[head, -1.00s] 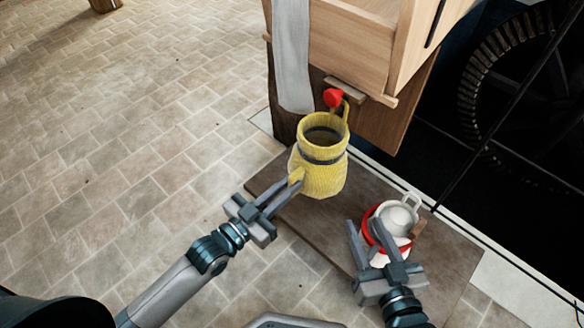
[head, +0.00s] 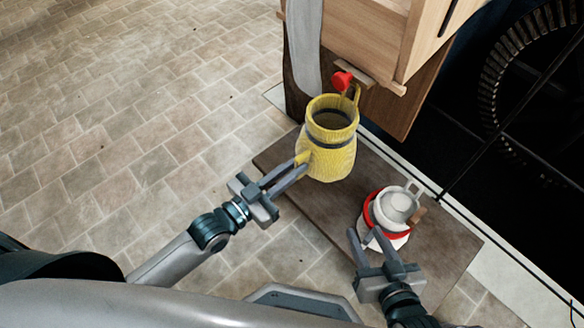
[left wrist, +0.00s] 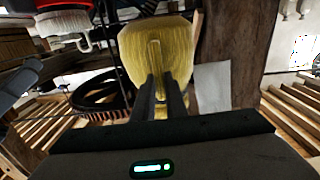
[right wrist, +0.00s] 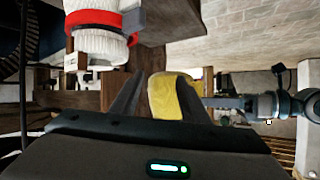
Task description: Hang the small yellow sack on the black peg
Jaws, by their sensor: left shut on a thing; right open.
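The small yellow sack (head: 330,155) has a dark band under its open top and a loop at the rim. My left gripper (head: 303,165) is shut on a yellow tab on its side; the left wrist view shows the sack (left wrist: 157,50) beyond the fingers. The sack's loop (head: 356,92) is right beside a red knob (head: 342,80) on a wooden mount; I cannot tell whether it is around it. I make out no black peg. My right gripper (head: 370,236) is open and empty, near a white sack with a red band (head: 388,220).
The white sack stands on a dark board (head: 290,150) and has a pale loop on top. A wooden box (head: 360,35) with a grey cloth (head: 304,50) is behind the yellow sack. Dark gear machinery (head: 510,90) is at right. The tiled floor at left is clear.

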